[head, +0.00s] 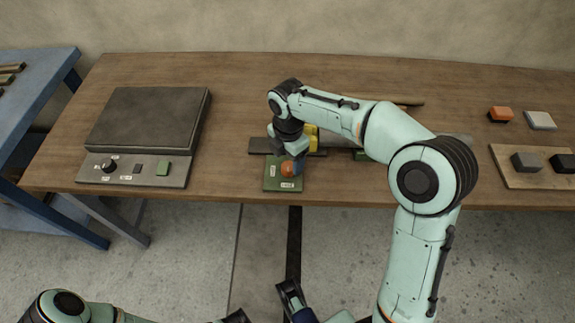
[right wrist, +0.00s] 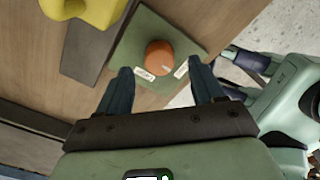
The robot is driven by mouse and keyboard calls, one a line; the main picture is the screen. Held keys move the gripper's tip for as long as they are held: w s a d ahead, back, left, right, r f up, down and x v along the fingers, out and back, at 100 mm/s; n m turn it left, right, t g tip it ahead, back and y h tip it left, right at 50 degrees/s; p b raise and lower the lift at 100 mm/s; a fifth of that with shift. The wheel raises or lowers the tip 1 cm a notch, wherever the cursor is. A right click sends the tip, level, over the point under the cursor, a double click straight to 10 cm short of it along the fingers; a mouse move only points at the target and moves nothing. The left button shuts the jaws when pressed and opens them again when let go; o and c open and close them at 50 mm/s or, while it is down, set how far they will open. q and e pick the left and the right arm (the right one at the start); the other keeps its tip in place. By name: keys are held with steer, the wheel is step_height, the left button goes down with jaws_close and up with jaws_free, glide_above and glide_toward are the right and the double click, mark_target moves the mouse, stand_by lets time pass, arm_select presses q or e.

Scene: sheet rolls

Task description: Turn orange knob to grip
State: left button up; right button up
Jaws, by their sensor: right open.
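The orange knob (head: 288,168) stands on a small green plate (head: 271,184) near the table's front edge. In the right wrist view the round knob (right wrist: 159,54) shows clearly, with two white labels on the plate (right wrist: 136,40) beside it. The label words and the knob's pointing direction are too small to tell for sure. My right gripper (right wrist: 160,70) is open and empty. Its two fingertips are spread either side of the knob in the picture, and I see no contact. My left arm is low at the bottom of the head view; its jaws are unclear.
A yellow part (head: 312,137) sits just behind the plate on a dark strip (head: 259,146). A grey panel device (head: 150,120) is at left. A board (head: 508,176) with dark blocks, an orange block (head: 500,114) and a white block (head: 540,120) are at right.

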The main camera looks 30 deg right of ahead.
mark_target(288, 166)
steer(key=shift+f+b, duration=0.3)
steer(key=shift+f, duration=1.5)
steer(key=c, duration=1.1)
steer(key=shift+o, duration=0.2)
